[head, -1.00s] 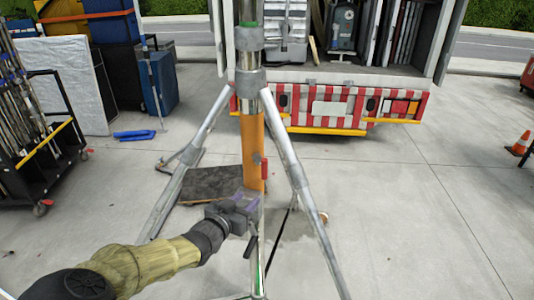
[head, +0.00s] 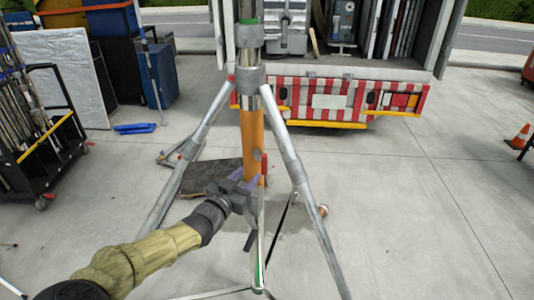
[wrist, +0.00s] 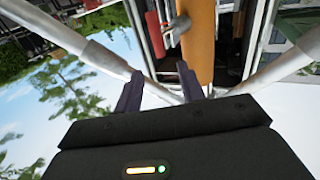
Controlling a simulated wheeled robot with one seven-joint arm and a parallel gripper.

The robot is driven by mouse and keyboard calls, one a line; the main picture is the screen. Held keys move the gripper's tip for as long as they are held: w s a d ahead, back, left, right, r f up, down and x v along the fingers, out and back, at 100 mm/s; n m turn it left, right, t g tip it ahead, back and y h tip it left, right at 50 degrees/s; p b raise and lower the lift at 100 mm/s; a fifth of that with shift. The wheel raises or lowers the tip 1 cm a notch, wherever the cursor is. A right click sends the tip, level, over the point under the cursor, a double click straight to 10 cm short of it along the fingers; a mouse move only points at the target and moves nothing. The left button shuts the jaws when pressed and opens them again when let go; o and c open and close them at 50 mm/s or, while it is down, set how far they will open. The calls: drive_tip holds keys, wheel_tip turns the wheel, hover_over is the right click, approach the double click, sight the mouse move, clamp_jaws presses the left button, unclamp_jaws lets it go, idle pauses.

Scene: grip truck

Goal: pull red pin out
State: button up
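The red pin (head: 263,168) is a small red piece on the right side of the orange post of a metal stand. In the wrist view the red piece (wrist: 155,34) appears beside the orange post (wrist: 198,42), near a grey knob (wrist: 179,27) on that post. My gripper (head: 246,182) is close to the post, and partly hides its lower part in the head view. In the wrist view my gripper (wrist: 158,82) has its two dark purple fingers apart with nothing held between them. The red piece and knob lie beyond the fingertips.
The stand's silver legs (head: 290,150) spread on both sides of the post, close to my arm. A dark slab (head: 212,178) lies on the pavement behind. A truck (head: 330,103) stands at the back, a black cart (head: 45,150) at left. The right pavement is mostly clear.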

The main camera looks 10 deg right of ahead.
sight(263, 160)
drive_tip(key=p+x, duration=0.3)
drive_tip(key=x, duration=0.8)
drive_tip(key=shift+w+d+r, duration=0.1)
drive_tip(key=shift+d, duration=0.15)
drive_tip(key=shift+w+d, duration=0.3)
drive_tip(key=shift+w, duration=0.05)
clamp_jaws()
